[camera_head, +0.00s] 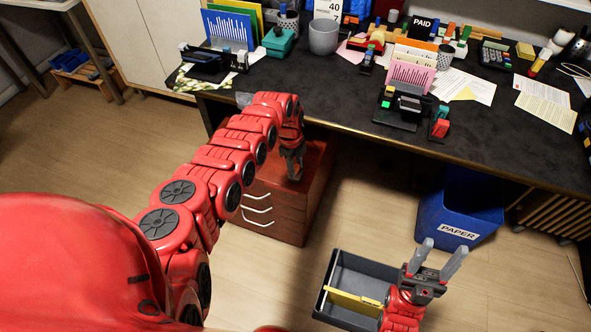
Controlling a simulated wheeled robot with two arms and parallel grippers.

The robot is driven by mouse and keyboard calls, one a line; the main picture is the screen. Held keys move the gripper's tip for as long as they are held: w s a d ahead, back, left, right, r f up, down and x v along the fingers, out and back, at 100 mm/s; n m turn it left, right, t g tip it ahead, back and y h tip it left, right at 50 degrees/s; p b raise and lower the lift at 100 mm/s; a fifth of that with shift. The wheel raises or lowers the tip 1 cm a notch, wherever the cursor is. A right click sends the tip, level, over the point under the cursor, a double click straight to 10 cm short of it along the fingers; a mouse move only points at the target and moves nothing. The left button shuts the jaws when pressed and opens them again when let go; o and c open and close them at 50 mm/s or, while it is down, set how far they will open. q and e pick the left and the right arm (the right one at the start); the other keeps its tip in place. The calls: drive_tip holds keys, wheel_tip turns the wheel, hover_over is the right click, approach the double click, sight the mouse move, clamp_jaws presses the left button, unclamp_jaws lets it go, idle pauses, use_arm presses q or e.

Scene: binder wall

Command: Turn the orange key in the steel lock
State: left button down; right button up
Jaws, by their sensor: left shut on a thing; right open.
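My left gripper (293,172) points down over the top of a red-brown drawer cabinet (310,190) under the desk's front edge. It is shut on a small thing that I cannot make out. I cannot pick out the orange key or the steel lock; they are too small or hidden at this angle. My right gripper (442,248) is open and empty, with its two grey fingers apart, at the lower right near a dark grey bin (352,262).
The dark desk (330,95) carries binders, papers, stamps and a grey cup (323,37). A blue PAPER bin (458,207) stands right of the cabinet. The grey bin has a yellow bar (352,299).

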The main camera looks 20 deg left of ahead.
use_arm(q)
drive_tip(key=shift+c, duration=1.9)
unclamp_jaws()
